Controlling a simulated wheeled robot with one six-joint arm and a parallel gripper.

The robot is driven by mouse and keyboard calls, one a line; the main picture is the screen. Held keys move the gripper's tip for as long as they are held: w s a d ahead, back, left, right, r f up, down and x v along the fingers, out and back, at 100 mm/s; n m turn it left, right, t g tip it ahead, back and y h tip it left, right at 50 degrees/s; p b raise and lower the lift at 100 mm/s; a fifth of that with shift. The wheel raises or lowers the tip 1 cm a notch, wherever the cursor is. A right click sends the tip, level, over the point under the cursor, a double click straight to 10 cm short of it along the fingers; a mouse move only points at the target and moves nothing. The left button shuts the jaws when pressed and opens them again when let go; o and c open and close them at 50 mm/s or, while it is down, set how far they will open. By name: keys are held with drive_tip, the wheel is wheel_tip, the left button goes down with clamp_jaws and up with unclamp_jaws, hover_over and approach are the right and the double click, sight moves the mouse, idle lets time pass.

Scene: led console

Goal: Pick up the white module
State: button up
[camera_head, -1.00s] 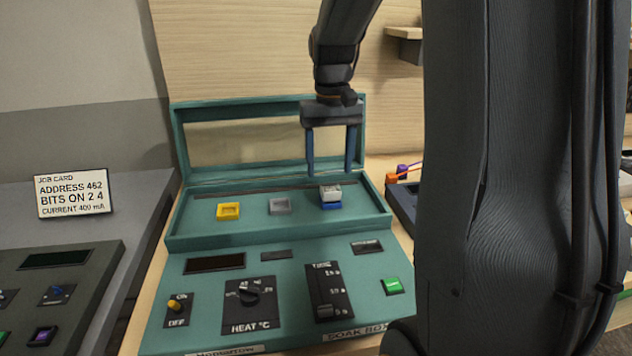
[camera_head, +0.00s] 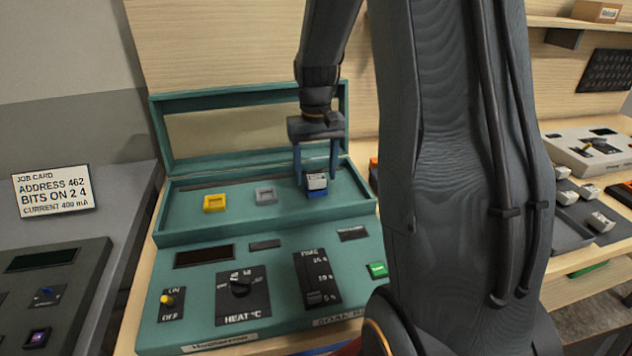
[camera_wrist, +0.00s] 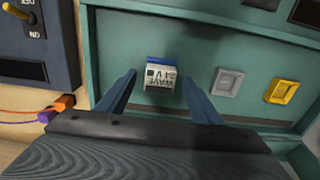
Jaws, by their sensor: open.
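The white module (camera_head: 317,181) is a small white block with dark lettering, seated on a blue socket (camera_head: 317,194) at the right of the teal box's upper tray. My gripper (camera_head: 317,181) is open above it, pointing down, with its two blue fingers to the left and right of the module in the head view. In the wrist view, the white module (camera_wrist: 160,78) stands between and a little beyond the fingertips of my gripper (camera_wrist: 157,80). I see no clear contact between fingers and module.
A yellow socket (camera_head: 214,203) and a grey socket (camera_head: 265,195) lie left of the module. The teal box's raised lid (camera_head: 157,125) stands behind. More white modules (camera_head: 600,222) sit in a tray at the right. An orange block (camera_wrist: 65,102) lies beside the box.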

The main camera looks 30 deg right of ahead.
drive_tip(key=c, duration=1.2)
